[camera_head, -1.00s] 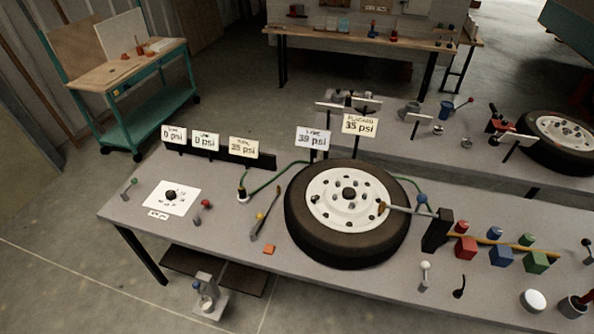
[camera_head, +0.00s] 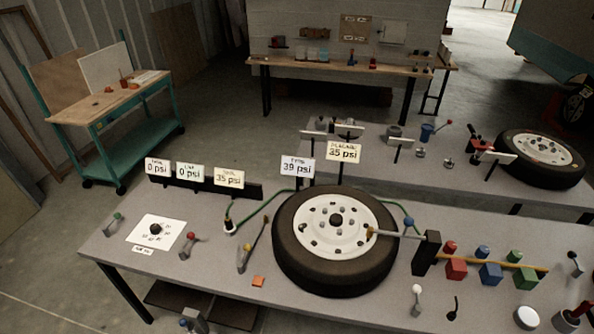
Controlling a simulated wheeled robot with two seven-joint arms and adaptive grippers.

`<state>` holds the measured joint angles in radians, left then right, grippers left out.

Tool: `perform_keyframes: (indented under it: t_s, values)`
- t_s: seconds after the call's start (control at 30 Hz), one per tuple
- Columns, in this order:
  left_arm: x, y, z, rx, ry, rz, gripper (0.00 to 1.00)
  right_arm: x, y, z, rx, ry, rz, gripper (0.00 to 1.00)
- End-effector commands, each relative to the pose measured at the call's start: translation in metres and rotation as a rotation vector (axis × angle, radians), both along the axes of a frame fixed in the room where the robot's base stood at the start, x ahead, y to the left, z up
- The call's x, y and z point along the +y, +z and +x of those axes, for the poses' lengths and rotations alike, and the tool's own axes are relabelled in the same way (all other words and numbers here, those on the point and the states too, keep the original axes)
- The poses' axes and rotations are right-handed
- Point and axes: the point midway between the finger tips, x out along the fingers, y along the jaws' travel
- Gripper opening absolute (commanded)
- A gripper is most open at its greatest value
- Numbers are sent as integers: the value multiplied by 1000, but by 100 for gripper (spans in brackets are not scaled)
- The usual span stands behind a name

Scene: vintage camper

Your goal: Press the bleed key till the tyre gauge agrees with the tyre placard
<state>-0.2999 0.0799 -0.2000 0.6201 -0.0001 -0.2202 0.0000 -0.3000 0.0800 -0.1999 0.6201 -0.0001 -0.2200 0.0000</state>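The tyre gauge card (camera_head: 298,167) reads 39 psi and stands behind the tyre (camera_head: 290,255). The yellow placard card (camera_head: 343,151) beside it reads 35 psi. The tyre lies flat on the grey bench with its white wheel face up. I cannot tell which control is the bleed key. Small levers with a green top (camera_head: 117,216), a red top (camera_head: 190,237) and a yellow top (camera_head: 242,250) stand left of the tyre. A blue knob (camera_head: 408,222) sits by the green hose right of it.
Three cards at the back left read 0 psi (camera_head: 157,167), 0 psi (camera_head: 191,171) and 35 psi (camera_head: 228,177). Coloured blocks (camera_head: 490,273) stand right. A second bench holds another wheel (camera_head: 541,150).

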Motion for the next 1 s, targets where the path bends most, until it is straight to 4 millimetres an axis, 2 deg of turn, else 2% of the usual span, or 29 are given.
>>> perform_keyframes:
  t_s: [0.33, 1.0]
  values:
    - [0, 0, 0, 0, 0, 0, 0, 0, 0, 0, 0, 0, 0, 0]
    - [0, 0, 0, 0, 0, 0, 0, 0, 0, 0, 0, 0, 0, 0]
